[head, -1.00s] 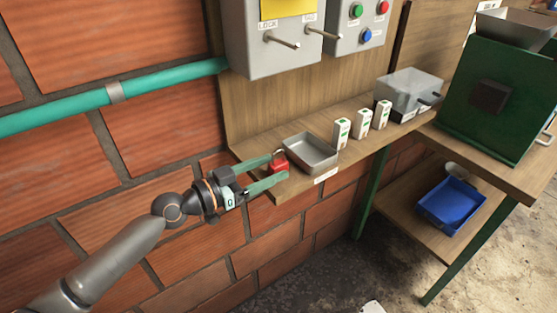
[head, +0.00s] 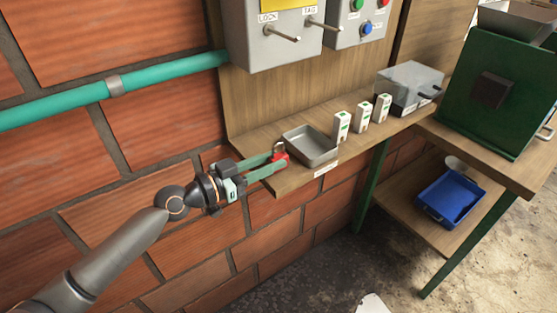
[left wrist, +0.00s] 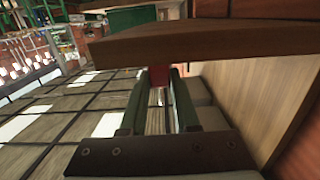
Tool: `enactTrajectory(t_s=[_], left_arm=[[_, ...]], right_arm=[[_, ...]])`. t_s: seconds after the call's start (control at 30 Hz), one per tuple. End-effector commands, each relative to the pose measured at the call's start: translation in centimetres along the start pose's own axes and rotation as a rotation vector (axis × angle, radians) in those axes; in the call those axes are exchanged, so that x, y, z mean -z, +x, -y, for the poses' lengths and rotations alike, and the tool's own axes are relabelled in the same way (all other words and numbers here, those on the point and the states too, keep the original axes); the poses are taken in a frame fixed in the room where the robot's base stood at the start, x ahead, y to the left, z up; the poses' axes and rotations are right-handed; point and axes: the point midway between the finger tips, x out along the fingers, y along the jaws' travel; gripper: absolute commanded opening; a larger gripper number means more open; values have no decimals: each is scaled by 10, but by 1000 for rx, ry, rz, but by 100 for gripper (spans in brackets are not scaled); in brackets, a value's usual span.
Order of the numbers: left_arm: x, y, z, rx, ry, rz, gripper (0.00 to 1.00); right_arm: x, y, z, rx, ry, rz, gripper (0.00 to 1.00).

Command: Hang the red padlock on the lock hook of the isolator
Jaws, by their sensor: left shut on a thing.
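The red padlock (head: 281,157) is at the left end of the wooden shelf, its grey shackle pointing up. My left gripper (head: 277,165) is shut on the padlock's body, with a green finger on either side of it. In the left wrist view the red padlock (left wrist: 158,77) shows small between the finger ends. The isolator (head: 270,50) is the grey box on the backboard above. Its lock hook (head: 282,33), a metal peg under the LOCK label, sticks out and is empty. My right gripper is not in view.
A metal tray (head: 311,145) stands just right of the padlock on the shelf (head: 290,186). Several small white boxes (head: 342,126) stand farther right. The TAG peg (head: 323,25) sticks out beside the lock hook. A green pipe (head: 165,74) runs along the brick wall.

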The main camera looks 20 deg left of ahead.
Motion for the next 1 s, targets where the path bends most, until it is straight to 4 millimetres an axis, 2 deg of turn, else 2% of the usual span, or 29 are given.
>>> enactTrajectory(t_s=[0.4, 0.57, 0.77, 1.0], left_arm=[[1, 0, 0, 0, 1, -1, 0], [9, 0, 0, 0, 3, -2, 0], [36, -2, 0, 1, 6, -5, 0], [93, -30, -43, -4, 3, -6, 0]], right_arm=[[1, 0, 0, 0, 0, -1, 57], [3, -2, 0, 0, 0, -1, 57], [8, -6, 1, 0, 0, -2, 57], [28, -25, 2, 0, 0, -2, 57]])
